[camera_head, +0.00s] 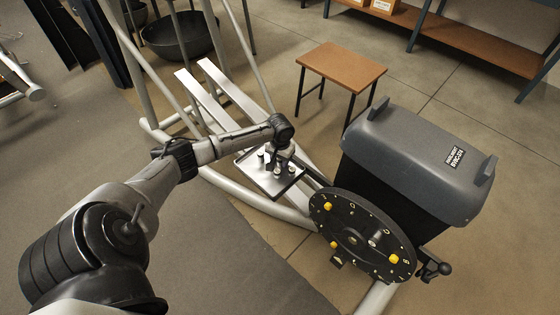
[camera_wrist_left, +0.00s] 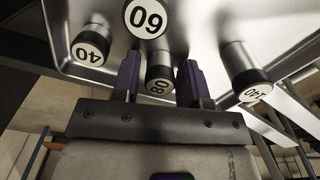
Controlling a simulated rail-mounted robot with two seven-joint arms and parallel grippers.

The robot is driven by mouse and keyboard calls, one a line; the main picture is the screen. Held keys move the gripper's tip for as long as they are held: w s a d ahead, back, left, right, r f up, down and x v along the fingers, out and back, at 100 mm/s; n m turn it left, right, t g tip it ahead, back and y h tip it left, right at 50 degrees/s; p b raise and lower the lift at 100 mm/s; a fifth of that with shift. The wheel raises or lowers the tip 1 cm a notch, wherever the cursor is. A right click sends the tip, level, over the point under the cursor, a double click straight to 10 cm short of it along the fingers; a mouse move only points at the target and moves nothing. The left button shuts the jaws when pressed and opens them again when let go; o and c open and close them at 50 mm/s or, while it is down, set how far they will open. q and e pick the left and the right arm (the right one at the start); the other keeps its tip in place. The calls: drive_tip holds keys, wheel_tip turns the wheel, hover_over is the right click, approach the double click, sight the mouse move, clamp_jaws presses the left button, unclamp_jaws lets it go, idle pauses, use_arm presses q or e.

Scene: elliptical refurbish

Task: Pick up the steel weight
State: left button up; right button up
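Several short steel cylinders with black rims and white number labels stand on a metal tray (camera_head: 245,168) in the middle of the head view. In the left wrist view, the labels read 40 on one weight (camera_wrist_left: 88,50), 60 upside down on another (camera_wrist_left: 147,18), 80 on a third (camera_wrist_left: 160,78) and apparently 140 on one at the right (camera_wrist_left: 250,85). My left gripper (camera_head: 281,158) is down at the tray among the weights. In the left wrist view, its two purple fingers (camera_wrist_left: 159,82) are apart, with the 80 weight showing between them. Whether they touch it is unclear. My right gripper is not in view.
An elliptical trainer with a dark dial disc (camera_head: 362,235) and grey housing (camera_head: 420,150) stands right of the tray. Its silver rails (camera_head: 225,90) run behind. A small wooden table (camera_head: 341,66) stands beyond, and shelving (camera_head: 480,45) lines the back. Open floor lies in front.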

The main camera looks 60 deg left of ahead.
use_arm(q)
clamp_jaws()
